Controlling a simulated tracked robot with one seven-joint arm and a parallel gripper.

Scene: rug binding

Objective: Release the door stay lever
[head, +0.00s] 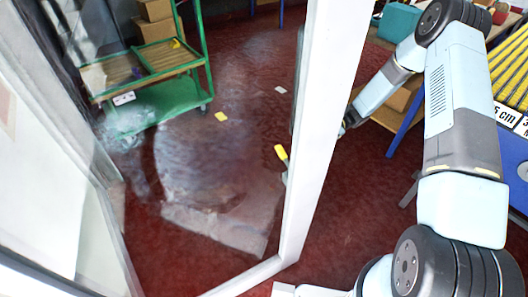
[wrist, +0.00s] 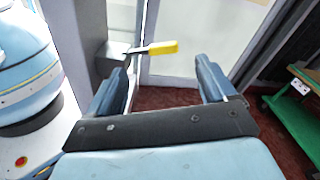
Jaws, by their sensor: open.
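The door stay lever has a yellow grip (wrist: 160,47) on a thin metal arm, which runs left to a grey bracket beside the white door frame (wrist: 150,25) in the wrist view. In the head view the yellow grip (head: 281,153) shows beside the white door frame (head: 319,110), pointing up and tilted. My gripper (wrist: 162,67) is open and empty. In the wrist view the lever lies beyond the fingertips, between them in the picture and nearer the left finger. I cannot tell the exact gap. In the head view the door frame mostly hides my gripper.
The glass door stands between my body camera and the red floor. A green cart (head: 150,104) with boxes stands at the back left; part of it shows at right in the wrist view (wrist: 294,108).

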